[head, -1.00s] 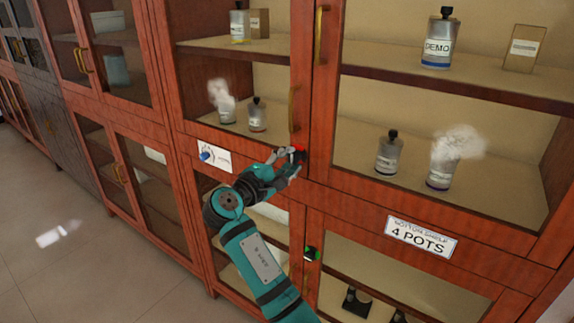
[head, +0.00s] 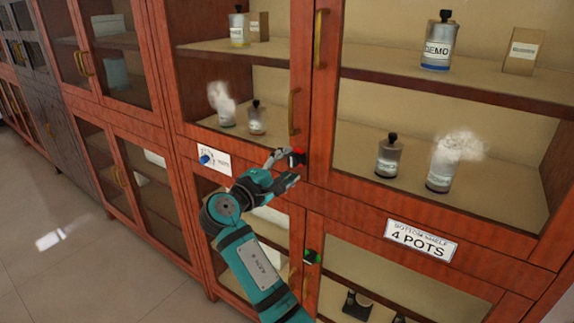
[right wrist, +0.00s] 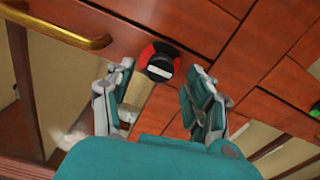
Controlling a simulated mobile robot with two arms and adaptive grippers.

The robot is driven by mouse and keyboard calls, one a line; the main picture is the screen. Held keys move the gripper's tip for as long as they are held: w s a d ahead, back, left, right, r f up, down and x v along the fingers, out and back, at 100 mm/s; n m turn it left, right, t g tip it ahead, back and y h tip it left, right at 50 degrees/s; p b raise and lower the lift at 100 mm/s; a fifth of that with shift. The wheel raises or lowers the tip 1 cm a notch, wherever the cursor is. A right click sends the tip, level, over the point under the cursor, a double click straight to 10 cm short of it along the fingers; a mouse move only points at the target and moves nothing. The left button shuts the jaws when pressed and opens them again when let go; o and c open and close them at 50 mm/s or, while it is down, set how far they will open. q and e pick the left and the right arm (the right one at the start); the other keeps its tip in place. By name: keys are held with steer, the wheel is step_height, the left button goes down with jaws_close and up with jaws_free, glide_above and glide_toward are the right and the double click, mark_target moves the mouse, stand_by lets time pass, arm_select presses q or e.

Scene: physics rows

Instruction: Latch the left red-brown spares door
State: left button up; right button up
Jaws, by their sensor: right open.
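The red-brown cabinet has an upper left glass door (head: 303,60) with a brass handle (head: 293,110); it looks closed. Below the handle, at the door's lower right corner, is a black latch knob with a red backing (head: 297,157). The right wrist view shows this latch knob (right wrist: 160,66) with a pale bar across its face and red beside it. My right gripper (head: 286,169) is open and empty just in front of the knob. In the right wrist view its fingers (right wrist: 160,80) stand either side of the knob, apart from it. My left gripper is out of view.
A second knob with a green mark (head: 312,256) sits on the lower doors. Bottles and pots stand behind the glass. Floor (head: 60,210) is clear at left.

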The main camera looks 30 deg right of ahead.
steer(key=v, duration=0.6)
steer(key=shift+s+a, duration=0.15)
steer(key=shift+a, duration=0.2)
